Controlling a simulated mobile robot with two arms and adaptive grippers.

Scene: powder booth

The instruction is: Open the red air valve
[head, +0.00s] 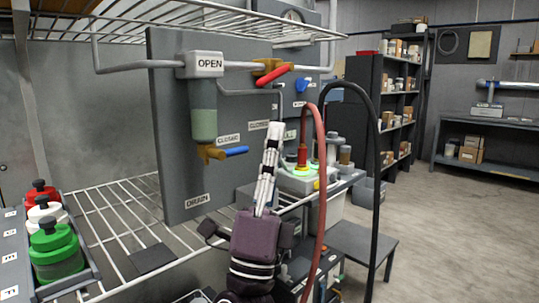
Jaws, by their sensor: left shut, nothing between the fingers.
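The red valve lever (275,75) sits on a brass valve body (266,66) in the grey pipe on the upright grey panel (170,120). My right gripper is not in view.
A filter bowl (203,110) hangs from the pipe, with a blue drain lever (236,151) below it. A red hose (321,160) and a black hose (376,150) arch right of my gripper. Capped bottles (55,250) stand at left on the wire shelf (115,205).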

